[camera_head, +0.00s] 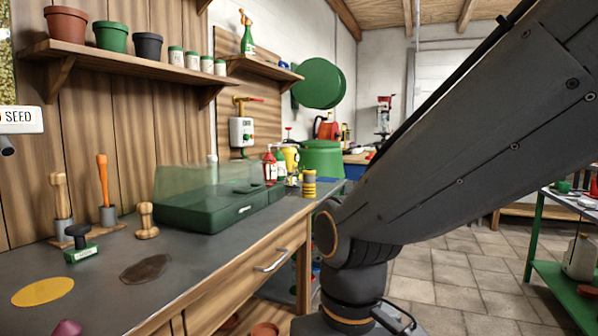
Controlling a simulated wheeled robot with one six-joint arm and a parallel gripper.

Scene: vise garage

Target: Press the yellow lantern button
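A small yellow object (290,157) stands toward the far end of the grey workbench, beside a red object (270,168) and behind the green case. It may be the yellow lantern, but it is too small to tell, and no button can be made out on it. A yellow and dark banded cylinder (309,184) stands upright nearer the bench's right edge. My arm crosses the right side of the view. My gripper is out of view, so its opening and any contact are hidden.
A green case with a clear lid (213,211) sits on the grey workbench (205,270). Wooden-handled tools and a stamp (81,248) stand at the left. A shelf with pots (112,37) hangs above. A green table (540,240) stands at right; tiled floor lies between.

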